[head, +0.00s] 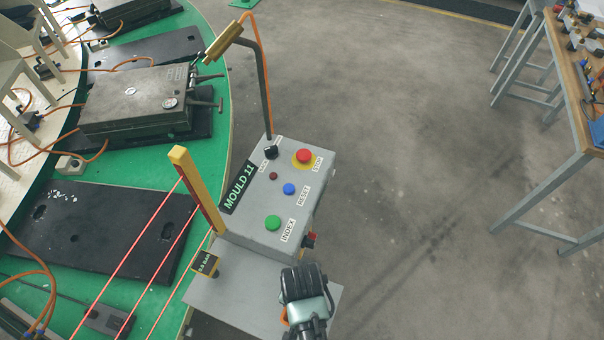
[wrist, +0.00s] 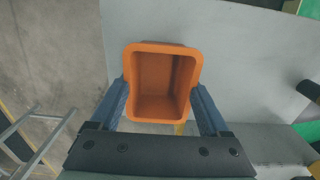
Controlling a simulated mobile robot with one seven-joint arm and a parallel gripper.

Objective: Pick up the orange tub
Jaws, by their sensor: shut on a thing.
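The orange tub (wrist: 160,111) is an open, empty box with rounded corners. In the wrist view it sits between the two fingers of my gripper (wrist: 163,103), with one finger against each side wall. My gripper is shut on it. Below the tub is a flat grey shelf (wrist: 240,50); I cannot tell whether the tub touches it. In the head view my gripper (head: 288,318) is over the grey shelf (head: 225,298) at the foot of the control box, and only a sliver of orange shows beside it.
The grey control box (head: 265,240) labelled MOULD 11, with coloured buttons, stands just beyond my gripper. A yellow post (head: 195,188) with red lines is to its left, by the green carousel (head: 215,75). A workbench (head: 575,65) is far right. Floor between is clear.

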